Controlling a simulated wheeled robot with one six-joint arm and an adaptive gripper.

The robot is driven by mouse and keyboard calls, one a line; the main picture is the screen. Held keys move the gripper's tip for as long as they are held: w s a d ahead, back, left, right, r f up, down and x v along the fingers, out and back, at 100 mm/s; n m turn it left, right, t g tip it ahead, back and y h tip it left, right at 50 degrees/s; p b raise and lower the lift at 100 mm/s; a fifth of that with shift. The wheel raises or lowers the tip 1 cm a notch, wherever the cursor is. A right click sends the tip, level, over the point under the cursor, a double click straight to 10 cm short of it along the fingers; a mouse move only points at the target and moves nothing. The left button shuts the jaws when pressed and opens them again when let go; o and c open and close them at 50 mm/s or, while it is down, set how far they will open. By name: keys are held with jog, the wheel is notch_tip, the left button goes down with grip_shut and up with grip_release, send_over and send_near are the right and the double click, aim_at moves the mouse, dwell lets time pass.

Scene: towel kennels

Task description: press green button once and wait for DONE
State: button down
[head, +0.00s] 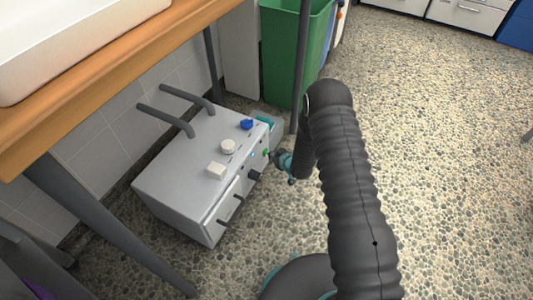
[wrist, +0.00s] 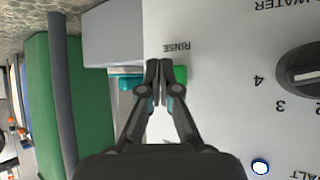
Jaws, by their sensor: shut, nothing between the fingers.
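A pale grey machine (head: 190,165) stands on the floor, with its control panel facing right in the head view. The green button (head: 266,153) is a small spot high on that panel; it also shows in the wrist view (wrist: 181,75) near the upside-down word RINSE. My gripper (head: 275,155) is at the panel by the button. In the wrist view, its closed fingertips (wrist: 158,68) overlap the button's left side and hide part of it. I cannot tell whether they touch it. No DONE sign is readable.
A dark numbered knob (wrist: 303,75) and a blue-ringed round light (wrist: 260,167) are on the panel. Blue (head: 247,124) and white (head: 228,146) caps top the machine. A table leg (head: 301,70) and green bin (head: 283,50) stand behind. Pebbled floor at right is clear.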

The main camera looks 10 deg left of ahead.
jog(key=shift+s+d, duration=0.15)
jog(key=shift+d, duration=0.2)
jog(key=shift+s+d, duration=0.3)
jog(key=shift+d, duration=0.5)
jog(key=shift+s+d, duration=0.25)
jog(key=shift+d, duration=0.5)
jog(key=shift+s+d, duration=0.3)
jog(key=shift+d, duration=0.5)
